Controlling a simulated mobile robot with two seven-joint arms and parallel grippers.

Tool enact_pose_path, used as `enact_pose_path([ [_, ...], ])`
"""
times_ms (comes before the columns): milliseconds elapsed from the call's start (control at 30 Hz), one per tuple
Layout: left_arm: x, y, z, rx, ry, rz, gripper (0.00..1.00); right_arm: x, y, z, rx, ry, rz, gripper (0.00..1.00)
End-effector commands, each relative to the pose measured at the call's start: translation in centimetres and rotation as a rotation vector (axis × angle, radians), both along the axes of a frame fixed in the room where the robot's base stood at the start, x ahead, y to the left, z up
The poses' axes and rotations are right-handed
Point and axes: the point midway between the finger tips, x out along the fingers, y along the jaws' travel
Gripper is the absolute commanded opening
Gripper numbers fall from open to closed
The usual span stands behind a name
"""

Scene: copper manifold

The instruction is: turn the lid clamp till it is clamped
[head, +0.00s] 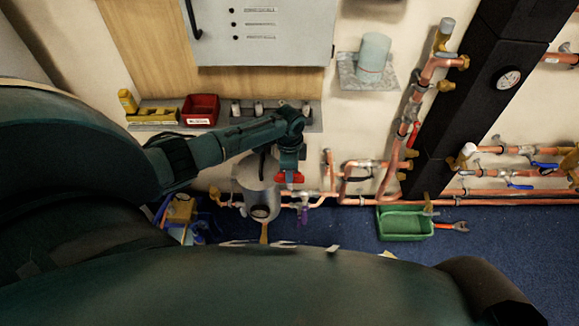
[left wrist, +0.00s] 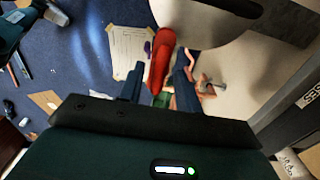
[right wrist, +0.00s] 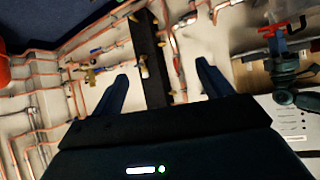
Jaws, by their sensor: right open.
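The lid clamp's red handle (left wrist: 162,55) lies between the two fingers of my left gripper (left wrist: 159,78) in the left wrist view. A narrow gap shows on its left side, and it lies close to the right finger. Whether the fingers grip it cannot be told. The grey lidded vessel (head: 255,182) stands by the wall in the head view, with my left gripper (head: 290,179) at its upper right. Red (head: 291,177) shows at the fingertips there. My right gripper (right wrist: 163,88) is open and empty, away from the vessel. The lid's far side is hidden.
Copper pipes (head: 385,180) run along the wall right of the vessel. A black column (head: 445,130) stands there. A green tray (head: 402,224) is on the blue floor. A shelf above the vessel holds a red bin (head: 200,110). A blue crate (head: 205,226) stands left of the vessel.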

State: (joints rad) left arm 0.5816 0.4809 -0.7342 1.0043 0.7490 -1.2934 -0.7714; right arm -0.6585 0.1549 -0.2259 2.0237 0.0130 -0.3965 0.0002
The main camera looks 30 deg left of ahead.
Motion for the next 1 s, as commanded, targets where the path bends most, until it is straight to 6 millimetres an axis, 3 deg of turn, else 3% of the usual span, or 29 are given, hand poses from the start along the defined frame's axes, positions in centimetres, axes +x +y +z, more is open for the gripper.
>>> enact_pose_path([
  [267, 0.0, 0.0, 0.9, 0.0, -0.001, 0.0, 0.34, 0.0, 0.0, 0.1, -0.001, 0.002, -0.001, 0.78],
  [700, 0.0, 0.1, 9.9, 0.001, -0.003, 0.0, 0.34, -0.4, -0.1, 0.1, 0.003, 0.024, -0.017, 0.78],
  [1000, 0.0, 0.0, 13.0, 0.0, 0.0, 0.001, 0.34, -0.7, -0.2, -0.1, 0.001, 0.031, -0.018, 0.78],
])
